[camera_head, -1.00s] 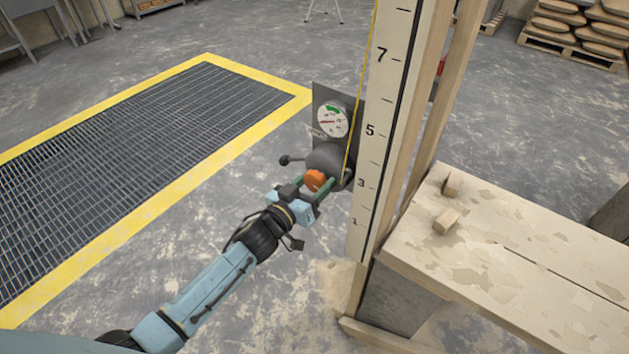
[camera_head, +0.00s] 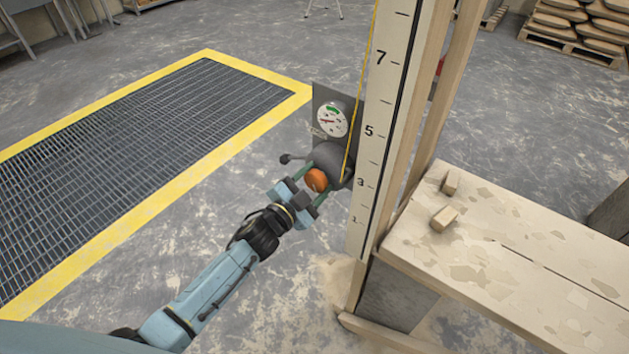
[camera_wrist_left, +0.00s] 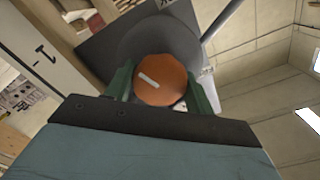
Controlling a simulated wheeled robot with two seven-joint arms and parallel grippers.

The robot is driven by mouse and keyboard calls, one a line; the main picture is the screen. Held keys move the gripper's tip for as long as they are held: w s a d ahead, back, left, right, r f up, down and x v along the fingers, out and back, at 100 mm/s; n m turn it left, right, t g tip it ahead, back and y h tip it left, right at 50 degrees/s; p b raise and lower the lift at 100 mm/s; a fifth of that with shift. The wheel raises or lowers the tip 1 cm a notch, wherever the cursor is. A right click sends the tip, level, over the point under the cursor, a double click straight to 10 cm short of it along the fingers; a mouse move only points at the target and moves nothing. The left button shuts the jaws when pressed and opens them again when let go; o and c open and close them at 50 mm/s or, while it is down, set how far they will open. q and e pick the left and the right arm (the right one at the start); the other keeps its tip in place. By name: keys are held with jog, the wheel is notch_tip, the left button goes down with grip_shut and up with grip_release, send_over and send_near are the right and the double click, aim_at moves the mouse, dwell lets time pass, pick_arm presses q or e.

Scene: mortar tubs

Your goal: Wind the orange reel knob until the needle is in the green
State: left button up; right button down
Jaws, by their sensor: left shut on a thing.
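The orange reel knob (camera_head: 316,180) sits on the front of a dark grey reel (camera_head: 334,160) beside the numbered post. My left gripper (camera_head: 309,186) has a finger on each side of the knob and is shut on it. The left wrist view also shows the knob (camera_wrist_left: 160,80), with a pale mark tilted on its face, between the green fingers. The round gauge (camera_head: 332,119) is above the reel. It has a green band at its top, and its red needle appears to point left, outside the green. My right gripper is not in view.
The numbered post (camera_head: 384,110) stands right of the reel, with a yellow line running up it. A wooden bench (camera_head: 510,270) with two small blocks is at the right. A yellow-edged floor grate (camera_head: 130,150) lies left.

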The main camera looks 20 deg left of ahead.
pick_arm(q)
jog(key=m, duration=0.2)
jog(key=shift+m, duration=0.4)
jog(key=m, duration=0.2)
jog(key=shift+m+b, duration=0.3)
jog(key=shift+m, duration=1.5)
jog(key=shift+b, duration=0.3)
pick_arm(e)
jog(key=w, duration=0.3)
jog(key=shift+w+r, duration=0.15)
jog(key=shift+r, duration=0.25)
